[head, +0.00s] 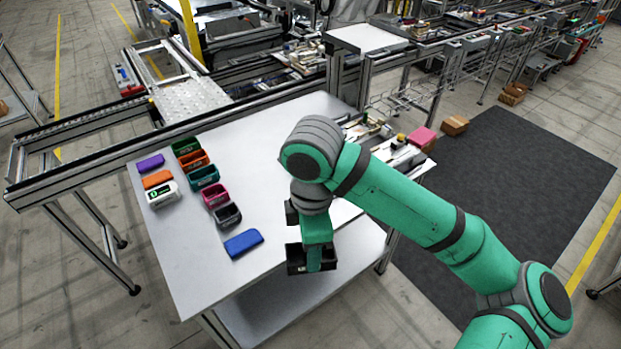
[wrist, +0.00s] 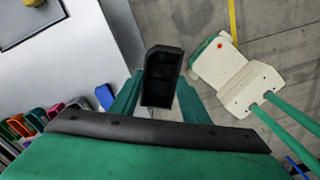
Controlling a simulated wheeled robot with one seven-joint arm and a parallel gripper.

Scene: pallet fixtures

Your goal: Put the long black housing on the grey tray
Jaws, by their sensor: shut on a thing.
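My gripper (wrist: 158,97) is shut on a long black housing (wrist: 163,62) in the wrist view. The housing stands between the two green fingers, with its hollow side partly showing. In the head view my gripper (head: 312,258) is near the table's right front edge, with a dark shape at its fingers. A flat grey panel with a dark border, which may be the grey tray (wrist: 22,22), lies on the table at the upper left of the wrist view. My arm hides part of that table area in the head view.
On the left of the white table (head: 270,150) stand several housings, among them a blue one (head: 243,243), a dark grey one (head: 228,215), a pink one (head: 215,195) and a white one (head: 162,194). A pink box (head: 422,137) is at the back right. The table's middle is clear.

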